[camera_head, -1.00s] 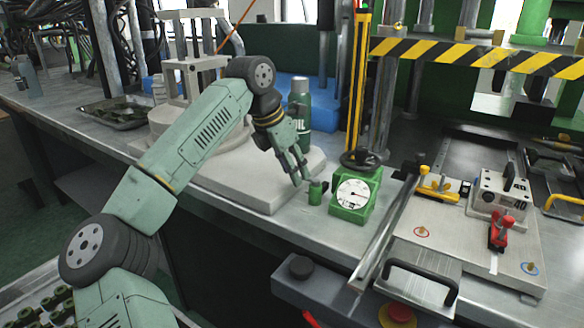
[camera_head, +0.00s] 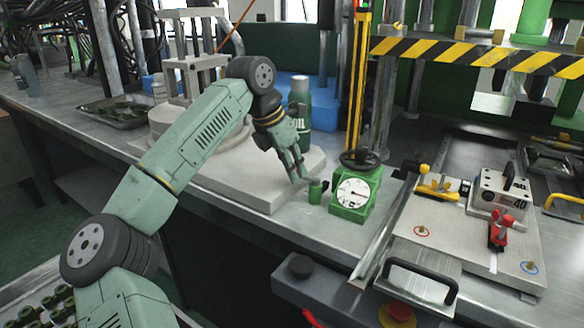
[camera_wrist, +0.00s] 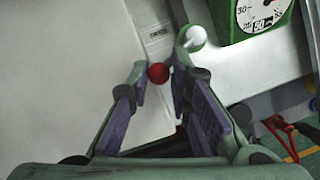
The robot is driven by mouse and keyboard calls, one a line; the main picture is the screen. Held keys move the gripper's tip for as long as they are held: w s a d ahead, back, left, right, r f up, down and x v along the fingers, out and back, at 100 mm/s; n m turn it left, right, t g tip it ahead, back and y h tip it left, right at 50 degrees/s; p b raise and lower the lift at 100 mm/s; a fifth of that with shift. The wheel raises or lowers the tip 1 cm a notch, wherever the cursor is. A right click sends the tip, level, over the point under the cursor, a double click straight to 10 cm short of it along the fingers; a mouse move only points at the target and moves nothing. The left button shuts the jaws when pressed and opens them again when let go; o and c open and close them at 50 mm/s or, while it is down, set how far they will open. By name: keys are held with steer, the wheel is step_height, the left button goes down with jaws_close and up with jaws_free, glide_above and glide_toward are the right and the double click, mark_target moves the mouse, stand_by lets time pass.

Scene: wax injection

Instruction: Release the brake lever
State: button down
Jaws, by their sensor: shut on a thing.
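A red round knob (camera_wrist: 158,72) lies between my fingertips in the wrist view; I take it to be the brake lever's end. My gripper (camera_wrist: 162,74) is closed in on it, with a finger on each side. The lever's shaft cannot be made out. In the head view, my gripper (camera_head: 301,178) points down at the right edge of the pale slab (camera_head: 262,195), and the knob is hidden by the fingers. A small green cylinder (camera_head: 315,194) stands just right of the fingertips; its pale top (camera_wrist: 195,37) shows beside the right finger in the wrist view.
A green dial gauge (camera_head: 354,192) stands close right of the gripper. A green bottle (camera_head: 301,105) is behind it. A metal plate (camera_head: 470,252) with a red clamp (camera_head: 502,231) and black handle (camera_head: 420,278) lies right. The bench's front edge runs below.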

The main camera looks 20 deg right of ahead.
steer(key=shift+w+d+r+m+p, duration=0.1)
steer(key=shift+w+r+m+p, duration=0.25)
steer(key=shift+p, duration=0.75)
steer(key=shift+d+m+g+p, duration=0.1)
steer(key=shift+m+g+p, duration=0.25)
steer(key=shift+p, duration=0.25)
steer(key=shift+w+d+f+m+p, duration=0.15)
steer(key=shift+w+f+m+p, duration=0.1)
steer(key=shift+m+p, duration=0.35)
steer(key=shift+f, duration=0.15)
steer(key=c, duration=1.5)
jaws_free()
steer(key=shift+d, duration=0.1)
